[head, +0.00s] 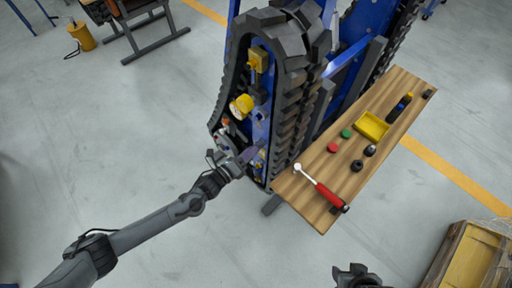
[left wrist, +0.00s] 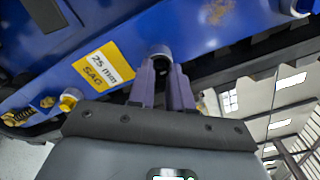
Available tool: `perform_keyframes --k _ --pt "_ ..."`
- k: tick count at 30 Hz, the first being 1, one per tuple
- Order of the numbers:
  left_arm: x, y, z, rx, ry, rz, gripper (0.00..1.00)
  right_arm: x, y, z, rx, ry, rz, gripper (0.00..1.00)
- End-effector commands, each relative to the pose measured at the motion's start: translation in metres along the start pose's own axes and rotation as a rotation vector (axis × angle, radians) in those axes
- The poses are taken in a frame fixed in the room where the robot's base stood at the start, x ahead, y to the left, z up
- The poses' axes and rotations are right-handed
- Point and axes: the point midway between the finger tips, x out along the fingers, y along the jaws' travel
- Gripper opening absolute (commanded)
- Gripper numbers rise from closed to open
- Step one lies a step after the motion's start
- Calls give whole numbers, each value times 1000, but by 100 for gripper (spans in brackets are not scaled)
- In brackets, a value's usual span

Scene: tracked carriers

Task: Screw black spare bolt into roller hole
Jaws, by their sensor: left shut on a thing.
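My left gripper (head: 246,158) reaches the lower part of the blue track carrier (head: 262,125) in the head view. In the left wrist view its purple fingers (left wrist: 166,85) are shut on a dark round piece, apparently the black bolt (left wrist: 160,52). The bolt is against the blue carrier plate (left wrist: 190,30), beside a yellow "25 mm SAG" label (left wrist: 105,65). The roller hole is hidden behind the bolt and fingers; I cannot tell how deep the bolt sits. My right gripper (head: 357,275) shows only partly at the bottom edge, away from the carrier; its jaws are unclear.
A wooden bench (head: 318,212) stands right of the carrier. On it lie a red-handled wrench (head: 328,194), a yellow tray (head: 359,123), red (head: 333,148) and green (head: 346,134) caps and several dark parts. A wooden crate (head: 470,258) stands at lower right.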

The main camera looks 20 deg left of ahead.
Motion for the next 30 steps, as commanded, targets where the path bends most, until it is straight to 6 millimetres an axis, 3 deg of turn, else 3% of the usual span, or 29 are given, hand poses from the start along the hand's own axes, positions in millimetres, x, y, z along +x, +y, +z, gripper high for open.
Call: perform_keyframes --k 7,17,18,21,30 --pt "1 -2 2 309 -5 -3 0 -1 -1 0 3 0 -3 49" --pt "1 -2 2 353 -5 -4 0 -1 0 0 2 0 -2 49" --pt "1 -2 2 353 -5 -4 24 -1 0 0 1 0 -1 49" --pt "1 -2 2 352 -4 -3 36 -1 0 0 -1 0 1 49" --pt "0 -1 1 333 -3 -1 36 -1 2 0 -6 -1 5 49"
